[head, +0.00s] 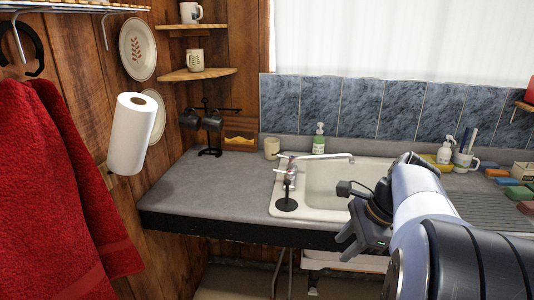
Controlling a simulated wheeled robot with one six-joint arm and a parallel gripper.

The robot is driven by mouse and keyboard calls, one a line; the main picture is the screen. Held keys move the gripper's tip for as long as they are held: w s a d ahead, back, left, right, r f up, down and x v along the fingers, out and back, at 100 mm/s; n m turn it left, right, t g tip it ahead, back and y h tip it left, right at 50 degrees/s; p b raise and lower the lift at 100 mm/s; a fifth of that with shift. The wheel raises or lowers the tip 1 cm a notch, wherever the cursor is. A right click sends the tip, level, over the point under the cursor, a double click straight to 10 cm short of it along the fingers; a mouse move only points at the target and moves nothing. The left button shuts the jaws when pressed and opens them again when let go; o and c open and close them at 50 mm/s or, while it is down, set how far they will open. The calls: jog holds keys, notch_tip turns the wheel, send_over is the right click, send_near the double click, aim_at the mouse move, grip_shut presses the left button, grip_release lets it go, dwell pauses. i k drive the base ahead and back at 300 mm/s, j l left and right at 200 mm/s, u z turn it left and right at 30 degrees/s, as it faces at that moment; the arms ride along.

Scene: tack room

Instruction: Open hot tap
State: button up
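A chrome tap (291,172) stands at the left rim of the white sink (276,211). Its long thin spout (328,156) reaches right over the basin. The handles at the tap's base are too small to tell hot from cold. My gripper (348,243) is in front of the sink's front edge, to the right of the tap and nearer to me, apart from it. It points left, and its fingers are too dark and foreshortened to show whether they are open. My arm hides the right part of the sink.
A black item with a round base (287,204) is on the sink's left rim, just in front of the tap. A beige cup (271,148) and a green soap bottle (319,139) stand behind. A red towel (55,180) hangs far left.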

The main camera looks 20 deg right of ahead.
aim_at(289, 175)
jog(key=i+z, duration=0.1)
jog(key=i, duration=0.45)
jog(key=i+j+z, duration=0.1)
jog(key=i, duration=0.5)
jog(key=i+j+z, duration=0.1)
jog(key=i, duration=0.45)
